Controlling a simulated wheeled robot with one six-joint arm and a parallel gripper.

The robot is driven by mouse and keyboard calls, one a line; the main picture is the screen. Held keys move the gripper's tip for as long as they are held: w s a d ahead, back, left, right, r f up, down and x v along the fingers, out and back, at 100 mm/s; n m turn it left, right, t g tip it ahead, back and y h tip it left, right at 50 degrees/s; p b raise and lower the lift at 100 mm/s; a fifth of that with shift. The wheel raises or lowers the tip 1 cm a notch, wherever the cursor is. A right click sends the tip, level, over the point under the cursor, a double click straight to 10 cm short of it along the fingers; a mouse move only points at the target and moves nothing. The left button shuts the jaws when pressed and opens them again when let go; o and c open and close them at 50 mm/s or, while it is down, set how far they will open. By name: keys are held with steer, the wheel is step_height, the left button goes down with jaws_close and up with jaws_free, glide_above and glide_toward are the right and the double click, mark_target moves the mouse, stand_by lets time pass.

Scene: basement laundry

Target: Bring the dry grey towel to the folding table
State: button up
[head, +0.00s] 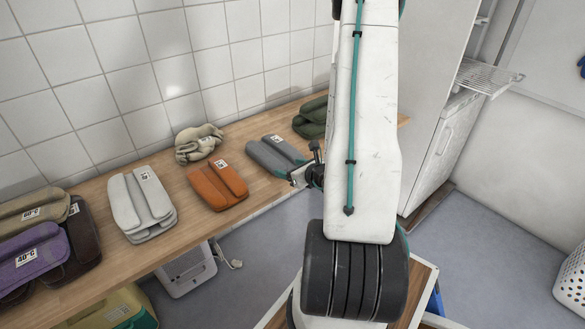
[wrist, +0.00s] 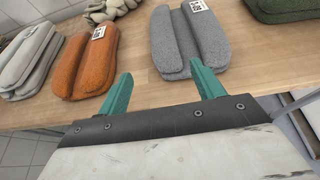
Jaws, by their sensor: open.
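A folded grey towel (head: 272,156) with a small printed tag lies on a wooden counter (head: 113,254) along the tiled wall; it also shows in the wrist view (wrist: 186,45). My gripper (head: 289,172) is open and empty at the counter's front edge, just in front of this towel. In the wrist view, its teal fingers (wrist: 161,76) point towards the towel's near end, with the right finger close to it; contact cannot be told. A paler grey folded towel (head: 140,209) lies further left. The tags are too small to read. No separate folding table can be made out.
An orange folded towel (head: 217,187) lies left of the grey one, a crumpled beige cloth (head: 198,143) behind it. A dark green towel (head: 311,117) lies to the right. Purple (head: 30,262) and olive towels are at far left.

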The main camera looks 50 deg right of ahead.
steer(key=w+a+r+n+t+y, duration=0.1)
steer(key=w+a+r+n+y, duration=0.55)
steer(key=a+r+n, duration=0.4)
steer(key=s+a+r+n+g+y, duration=0.25)
steer(key=a+r+n+y, duration=0.2)
steer(key=a, duration=0.45)
steer(key=s+a+r+n+g+y, duration=0.1)
steer(key=a+r+n+g+y, duration=0.3)
steer(key=a, duration=0.4)
steer(key=s+a+r+n+g+h, duration=0.5)
steer(key=s+a+n+g, duration=0.3)
steer(key=s+n, duration=0.45)
steer(key=s+d+r+n+t+h, duration=0.2)
steer(key=s+d+r+n+h, duration=0.2)
steer(key=s+n+h, duration=0.2)
steer(key=shift+s+n+h, duration=0.3)
steer(key=shift+n+h, duration=0.2)
steer(key=shift+n, duration=0.05)
steer(key=shift+r, duration=0.1)
